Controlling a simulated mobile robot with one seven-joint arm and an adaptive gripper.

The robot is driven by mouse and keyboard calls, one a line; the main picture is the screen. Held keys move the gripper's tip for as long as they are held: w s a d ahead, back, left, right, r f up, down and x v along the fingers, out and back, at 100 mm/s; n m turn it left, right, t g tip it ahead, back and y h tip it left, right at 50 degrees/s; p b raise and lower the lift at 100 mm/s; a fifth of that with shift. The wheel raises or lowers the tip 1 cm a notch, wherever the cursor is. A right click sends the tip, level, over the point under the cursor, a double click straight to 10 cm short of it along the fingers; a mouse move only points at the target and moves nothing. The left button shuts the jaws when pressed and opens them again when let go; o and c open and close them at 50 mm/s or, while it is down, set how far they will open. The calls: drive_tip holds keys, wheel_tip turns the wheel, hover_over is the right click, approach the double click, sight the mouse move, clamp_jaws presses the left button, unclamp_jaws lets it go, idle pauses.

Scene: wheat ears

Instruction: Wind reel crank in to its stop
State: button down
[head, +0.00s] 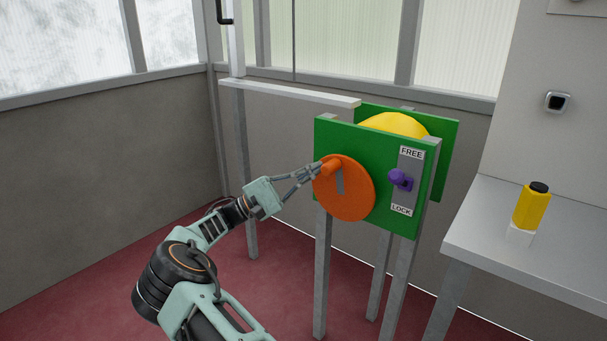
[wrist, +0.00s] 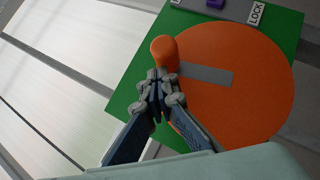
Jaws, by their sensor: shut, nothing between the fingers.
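The reel stands on grey legs, with a green front panel (head: 340,136) and a yellow drum (head: 395,127) behind it. An orange crank disc (head: 350,197) with a grey bar sits on the panel. Its orange knob (head: 331,166) is at the disc's upper left; the knob also shows in the wrist view (wrist: 164,50). My gripper (head: 312,171) is shut with nothing held, its fingertips (wrist: 156,78) right at the knob. I cannot tell whether they touch it. A purple lever (head: 400,180) sits between the FREE and LOCK labels, pointing to the left.
A white rail (head: 290,92) runs behind the reel to the left. The red floor on the left is clear.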

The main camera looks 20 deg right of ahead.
drive_tip(key=shift+s+d+r+m+g+y, duration=0.35)
drive_tip(key=shift+m+g+y, duration=0.25)
drive_tip(key=shift+m, duration=0.4)
drive_tip(key=shift+s, duration=0.1)
